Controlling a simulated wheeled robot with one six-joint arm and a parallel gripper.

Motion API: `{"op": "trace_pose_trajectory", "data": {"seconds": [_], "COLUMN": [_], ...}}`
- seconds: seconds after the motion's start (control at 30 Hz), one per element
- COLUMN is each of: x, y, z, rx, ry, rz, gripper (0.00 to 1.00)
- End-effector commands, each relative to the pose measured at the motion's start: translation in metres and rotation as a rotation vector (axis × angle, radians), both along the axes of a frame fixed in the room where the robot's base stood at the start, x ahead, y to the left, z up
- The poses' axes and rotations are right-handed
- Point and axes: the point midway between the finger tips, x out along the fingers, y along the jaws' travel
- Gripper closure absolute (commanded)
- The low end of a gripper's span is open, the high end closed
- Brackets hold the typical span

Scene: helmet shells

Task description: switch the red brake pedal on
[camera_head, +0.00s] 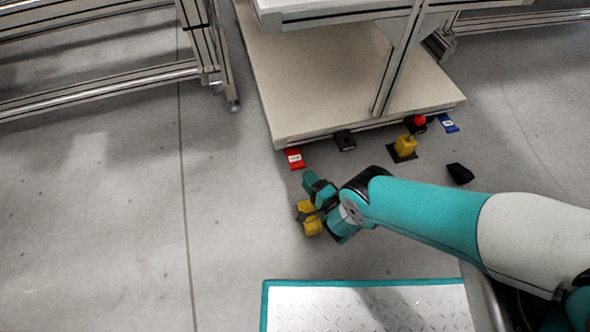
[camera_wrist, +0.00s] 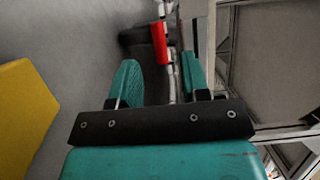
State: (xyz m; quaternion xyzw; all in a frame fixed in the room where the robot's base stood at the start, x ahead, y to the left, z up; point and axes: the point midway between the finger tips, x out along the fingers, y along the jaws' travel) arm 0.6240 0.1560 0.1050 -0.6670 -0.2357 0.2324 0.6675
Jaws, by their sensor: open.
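The red brake pedal (camera_head: 294,158) lies on the floor by the left front corner of the low platform, with a white label on it. In the wrist view a red part (camera_wrist: 159,42) with a white patch shows ahead, between my fingertips; it appears to be this pedal. My gripper (camera_head: 314,183) is low over the floor, just in front of and slightly right of the pedal. In the wrist view its two teal fingers (camera_wrist: 160,64) are spread with nothing clearly held between them. Whether they touch the pedal cannot be told, nor can its switch state.
A yellow object (camera_head: 310,218) sits close beside my gripper and shows large at left in the wrist view (camera_wrist: 25,110). Black (camera_head: 345,140), yellow (camera_head: 404,145) and blue (camera_head: 448,123) units line the platform (camera_head: 310,85). A black piece (camera_head: 460,173) lies apart. Floor at left is clear.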

Motion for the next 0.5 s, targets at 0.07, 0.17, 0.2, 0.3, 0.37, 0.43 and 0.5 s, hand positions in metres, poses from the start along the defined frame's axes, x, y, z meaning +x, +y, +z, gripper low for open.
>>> {"op": "trace_pose_trajectory", "data": {"seconds": [0.07,0.17,0.2,0.3,0.37,0.43,0.5], "x": [0.012,0.023,0.028,0.037,0.042,0.046,0.050], "y": [0.010,0.018,0.022,0.029,0.033,0.036,0.039], "z": [-0.008,-0.009,-0.009,-0.008,-0.008,-0.008,-0.007], "rx": [0.000,0.000,-0.001,0.001,-0.001,0.000,-0.001], "ry": [-0.004,0.000,-0.002,-0.001,-0.001,0.000,0.000], "rz": [0.001,-0.001,-0.001,-0.001,-0.001,-0.001,-0.001], "gripper": [0.58,0.58,0.58,0.58,0.58,0.58,0.58]}}
